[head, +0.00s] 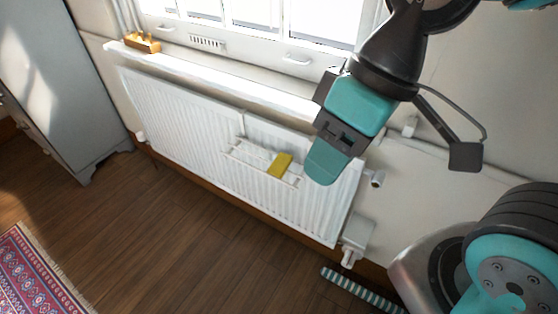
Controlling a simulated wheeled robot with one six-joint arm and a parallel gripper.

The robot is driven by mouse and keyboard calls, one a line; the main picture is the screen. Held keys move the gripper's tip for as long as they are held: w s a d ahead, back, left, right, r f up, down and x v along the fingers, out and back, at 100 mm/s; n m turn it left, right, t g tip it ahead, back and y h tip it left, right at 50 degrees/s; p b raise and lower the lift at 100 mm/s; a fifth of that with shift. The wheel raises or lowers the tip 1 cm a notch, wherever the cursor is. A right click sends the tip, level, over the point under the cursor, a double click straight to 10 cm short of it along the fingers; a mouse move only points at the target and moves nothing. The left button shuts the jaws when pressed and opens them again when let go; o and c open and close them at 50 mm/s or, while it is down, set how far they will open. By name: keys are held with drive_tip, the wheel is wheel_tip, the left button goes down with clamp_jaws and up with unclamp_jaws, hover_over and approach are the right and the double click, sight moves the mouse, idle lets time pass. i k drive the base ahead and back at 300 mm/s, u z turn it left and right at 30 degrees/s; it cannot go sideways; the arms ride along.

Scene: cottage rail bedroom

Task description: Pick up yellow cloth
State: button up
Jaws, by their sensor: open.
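The yellow cloth (280,165) hangs on a white rail (254,160) at the front of the white radiator (190,122), right of the rail's middle. My gripper (325,165) is up and to the right of the cloth in the head view, in front of the radiator's right part. It is apart from the cloth in the picture, and I see nothing held in it. The view is mostly of one side of the gripper, so the gap between the fingers is hard to see.
A windowsill (215,78) runs above the radiator, with a wooden box (142,43) at its left end. A grey cabinet (55,75) stands at left. A patterned rug (45,275) and a striped strip (355,290) lie on the floor. The wooden floor (190,235) between is clear.

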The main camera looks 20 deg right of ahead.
sight(278, 166)
drive_tip(key=u, duration=1.15)
drive_tip(key=i, duration=3.65)
drive_tip(key=z, duration=4.1)
